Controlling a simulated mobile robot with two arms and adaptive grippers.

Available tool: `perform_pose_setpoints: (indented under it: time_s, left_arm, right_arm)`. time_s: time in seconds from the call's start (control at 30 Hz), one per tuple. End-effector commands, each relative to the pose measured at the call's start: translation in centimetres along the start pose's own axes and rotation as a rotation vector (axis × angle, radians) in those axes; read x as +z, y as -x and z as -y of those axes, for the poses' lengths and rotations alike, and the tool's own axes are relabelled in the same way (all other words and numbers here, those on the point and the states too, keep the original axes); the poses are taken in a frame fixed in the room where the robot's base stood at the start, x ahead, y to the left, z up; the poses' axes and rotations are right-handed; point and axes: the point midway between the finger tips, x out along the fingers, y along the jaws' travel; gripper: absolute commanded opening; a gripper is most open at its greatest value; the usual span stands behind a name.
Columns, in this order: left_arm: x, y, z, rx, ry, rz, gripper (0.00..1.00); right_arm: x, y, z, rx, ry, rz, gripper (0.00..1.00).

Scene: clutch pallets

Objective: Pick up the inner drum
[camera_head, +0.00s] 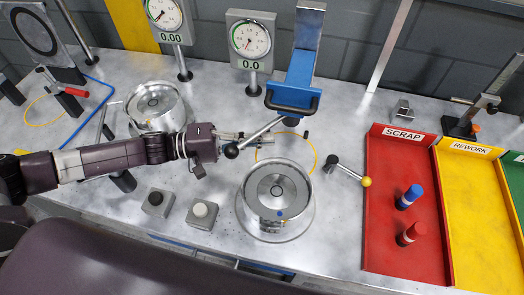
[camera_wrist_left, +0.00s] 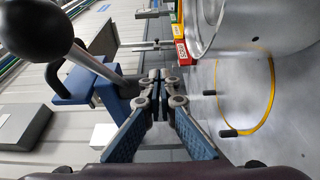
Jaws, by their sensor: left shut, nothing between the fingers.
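Two metal drums with round inner parts show in the head view: one (camera_head: 277,190) on a round plate at front centre, one (camera_head: 155,104) at back left. I cannot tell which is the inner drum. A metal drum wall (camera_wrist_left: 203,25) also shows at the upper right of the left wrist view. My left gripper (camera_head: 244,136) is between the two drums, apart from both, beside a black-knobbed lever (camera_head: 232,151). In the left wrist view its fingers (camera_wrist_left: 158,84) are shut together and empty. My right gripper is not in view.
A blue clamp (camera_head: 294,83) with the lever stands behind my left gripper. A yellow ring (camera_head: 315,154) lies on the bench. Red (camera_head: 380,218) and yellow (camera_head: 470,218) trays are at right; two button boxes (camera_head: 158,202) (camera_head: 202,212) are in front. Dial gauges (camera_head: 250,40) stand behind.

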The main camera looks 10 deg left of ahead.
Motion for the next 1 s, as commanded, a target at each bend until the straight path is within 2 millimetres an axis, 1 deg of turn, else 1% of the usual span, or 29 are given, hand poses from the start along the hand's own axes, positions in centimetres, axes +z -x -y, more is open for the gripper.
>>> perform_pose_setpoints:
  time_s: [0.03, 0.1, 0.3, 0.4, 0.87, 1.0]
  left_arm:
    - [0.1, -0.1, 1.1, -0.002, 0.005, 0.000, 0.00]
    - [0.2, -0.1, 2.5, -0.001, 0.006, 0.001, 0.00]
    - [0.2, 0.0, 5.2, -0.001, 0.002, 0.000, 0.00]
    - [0.8, 0.3, 4.8, 0.000, 0.002, 0.001, 0.00]
    - [1.1, 0.4, 5.0, 0.000, 0.000, 0.000, 0.00]
    - [1.8, 0.6, 4.9, -0.001, 0.003, 0.000, 0.00]
  right_arm:
    - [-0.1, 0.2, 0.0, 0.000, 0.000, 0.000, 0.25]
    - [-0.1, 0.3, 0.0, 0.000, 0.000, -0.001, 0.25]
    - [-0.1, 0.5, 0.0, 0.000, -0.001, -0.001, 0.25]
    - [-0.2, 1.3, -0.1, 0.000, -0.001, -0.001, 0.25]
    - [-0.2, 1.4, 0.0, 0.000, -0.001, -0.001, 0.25]
    - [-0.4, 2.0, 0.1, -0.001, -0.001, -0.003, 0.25]
